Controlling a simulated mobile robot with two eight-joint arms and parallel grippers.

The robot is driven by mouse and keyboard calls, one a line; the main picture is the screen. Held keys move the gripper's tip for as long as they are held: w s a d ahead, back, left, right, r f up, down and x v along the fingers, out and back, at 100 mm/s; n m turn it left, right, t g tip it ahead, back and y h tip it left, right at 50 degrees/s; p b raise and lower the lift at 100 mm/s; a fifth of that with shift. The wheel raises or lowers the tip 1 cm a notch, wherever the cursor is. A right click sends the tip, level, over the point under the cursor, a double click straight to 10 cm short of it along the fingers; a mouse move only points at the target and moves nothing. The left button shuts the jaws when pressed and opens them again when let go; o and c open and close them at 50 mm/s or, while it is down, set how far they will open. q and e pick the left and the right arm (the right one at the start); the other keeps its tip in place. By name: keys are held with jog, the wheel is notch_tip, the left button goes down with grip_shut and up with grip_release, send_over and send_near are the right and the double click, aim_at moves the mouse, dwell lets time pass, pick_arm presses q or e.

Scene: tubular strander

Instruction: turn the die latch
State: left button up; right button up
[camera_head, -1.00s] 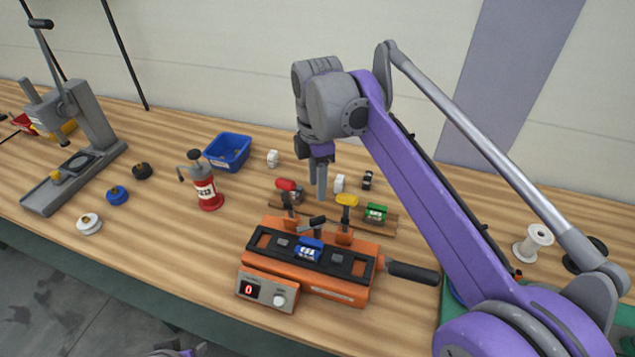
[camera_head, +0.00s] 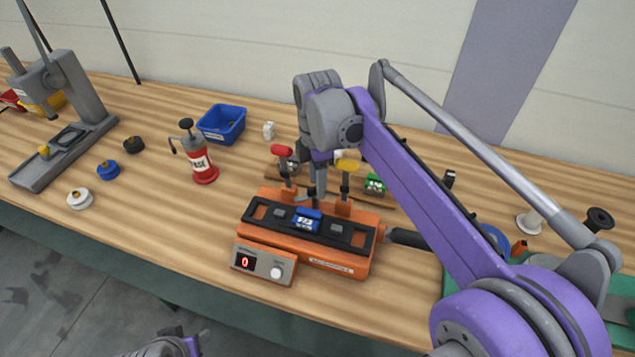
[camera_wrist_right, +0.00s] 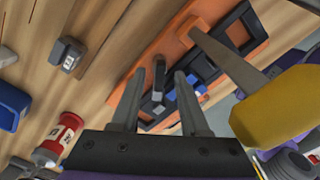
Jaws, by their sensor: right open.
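The orange die machine (camera_head: 325,264) stands on the bench with a black top frame and a blue die block (camera_head: 307,220) in it. A small dark lever, which looks like the latch (camera_head: 304,197), sits at its back edge between the red-knobbed and yellow-knobbed posts. My right gripper (camera_head: 316,194) points down there, with the lever's post close by. In the right wrist view the open right gripper (camera_wrist_right: 160,76) has the dark lever (camera_wrist_right: 158,84) between its fingers; contact cannot be told. A part of my left arm (camera_head: 175,346) shows at the bottom edge; its fingers are unclear.
The yellow-knobbed clamp (camera_head: 347,163) stands close right of my right gripper and the red-knobbed clamp (camera_head: 282,151) close left. A black handle (camera_head: 409,238) sticks out to the right. A red bottle (camera_head: 203,166) and blue bin (camera_head: 222,124) stand left.

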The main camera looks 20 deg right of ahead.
jog(key=shift+f, duration=0.35)
grip_shut()
jog(key=shift+m, duration=0.3)
jog(key=m+p, duration=0.1)
jog(key=m, duration=0.1)
jog(key=shift+r+m, duration=0.1)
jog(key=shift+m, duration=0.2)
jog(key=shift+s+m+p, duration=0.15)
jog(key=shift+m+p, duration=0.15)
jog(key=shift+m, duration=1.8)
